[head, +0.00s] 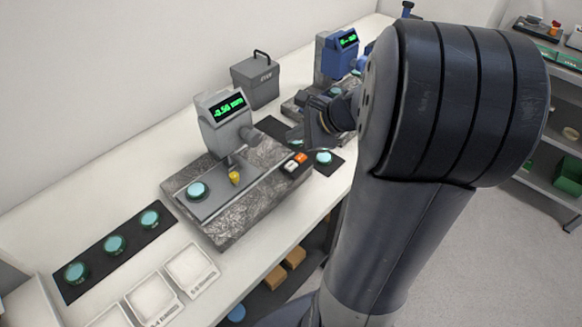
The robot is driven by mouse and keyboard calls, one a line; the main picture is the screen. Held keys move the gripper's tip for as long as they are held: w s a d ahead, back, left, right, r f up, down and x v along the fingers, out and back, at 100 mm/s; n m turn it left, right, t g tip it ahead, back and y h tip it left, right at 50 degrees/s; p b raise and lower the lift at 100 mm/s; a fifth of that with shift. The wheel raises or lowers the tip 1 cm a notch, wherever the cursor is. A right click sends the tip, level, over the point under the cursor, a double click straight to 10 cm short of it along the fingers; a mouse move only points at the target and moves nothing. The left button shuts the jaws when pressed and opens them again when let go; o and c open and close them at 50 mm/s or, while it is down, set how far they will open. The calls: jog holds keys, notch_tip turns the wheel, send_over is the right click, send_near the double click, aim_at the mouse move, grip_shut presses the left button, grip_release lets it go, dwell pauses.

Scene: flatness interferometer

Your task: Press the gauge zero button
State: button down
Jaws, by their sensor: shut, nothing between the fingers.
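The gauge (215,125) is grey and stands on a speckled stone base (225,228). Its green display reads about -0.50 mm, the digits being small. Two small buttons sit at the right end of the base: an orange button (300,157) and a whitish button (290,167) beside it. Their lettering is too small to read, so I cannot tell which one is the zero button. My gripper (301,139) is shut and empty, behind and above the buttons, apart from them as far as I can see. My arm hides part of it.
A teal disc (196,191) lies on the gauge's plate near a yellow knob (235,177). Several discs lie on a black mat (72,291) at front left, beside white trays (190,268). A grey case (256,82) and a blue gauge (337,57) stand behind.

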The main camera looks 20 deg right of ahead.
aim_at(295, 167)
notch_tip(295, 167, down, 7)
jog(key=b, duration=0.5)
dwell(1.8)
jog(key=shift+f+b, duration=0.4)
jog(key=shift+b, duration=0.1)
jog(key=shift+f+b, duration=0.4)
jog(key=shift+f, duration=0.1)
dwell(0.4)
jog(key=shift+r, duration=0.1)
jog(key=shift+r+p, duration=0.85)
notch_tip(295, 167, up, 5)
jog(key=p, duration=0.4)
jog(key=shift+r, duration=0.1)
